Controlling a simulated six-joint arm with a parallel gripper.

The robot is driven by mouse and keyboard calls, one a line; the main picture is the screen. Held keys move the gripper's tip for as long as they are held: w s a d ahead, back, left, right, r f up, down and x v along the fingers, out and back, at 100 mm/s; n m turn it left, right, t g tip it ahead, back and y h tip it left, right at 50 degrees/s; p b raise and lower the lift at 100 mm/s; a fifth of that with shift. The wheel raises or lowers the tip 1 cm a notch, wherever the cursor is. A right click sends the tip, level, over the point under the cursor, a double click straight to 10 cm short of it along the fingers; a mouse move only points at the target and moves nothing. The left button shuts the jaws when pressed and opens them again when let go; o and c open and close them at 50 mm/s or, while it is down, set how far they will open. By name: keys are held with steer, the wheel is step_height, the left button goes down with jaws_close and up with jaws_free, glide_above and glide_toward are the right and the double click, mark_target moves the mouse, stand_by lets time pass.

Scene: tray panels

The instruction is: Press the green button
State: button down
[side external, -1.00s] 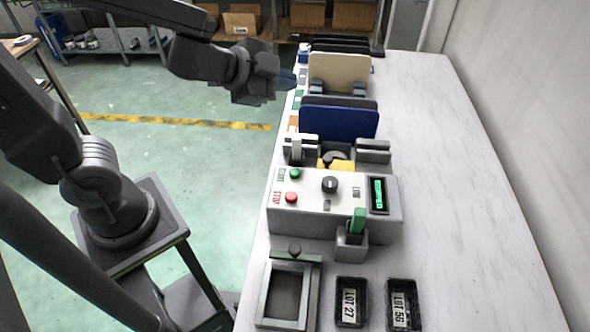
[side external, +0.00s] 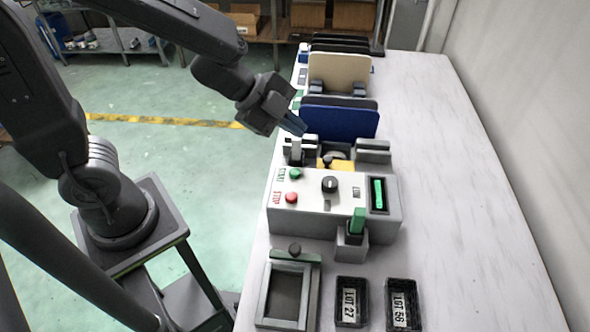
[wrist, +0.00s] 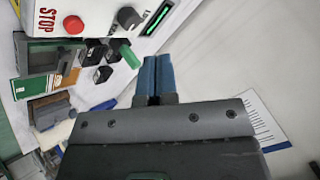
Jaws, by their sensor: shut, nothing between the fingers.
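The green button (side external: 295,173) sits on the top left of a light grey control box, beside the word START. The red STOP button (side external: 291,198) is just in front of it and also shows in the wrist view (wrist: 74,25). My gripper (side external: 301,128) is shut and empty, with blue fingertips. In the side view it is beyond the box, above the table's left edge near the blue panel, apart from the green button. In the wrist view the shut blue fingers (wrist: 157,78) point toward the box's side of the picture. The green button is not visible there.
The control box (side external: 335,215) also carries a black knob (side external: 330,184) and a green-lit display (side external: 378,195). A blue panel (side external: 340,122) stands behind it. A framed fixture (side external: 285,293) and two black trays (side external: 351,302) (side external: 402,304) lie in front. The table's right side is clear.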

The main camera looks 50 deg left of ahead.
mark_target(294, 173)
steer(key=shift+f, duration=4.3)
steer(key=shift+f, duration=0.1)
steer(key=shift+f, duration=0.35)
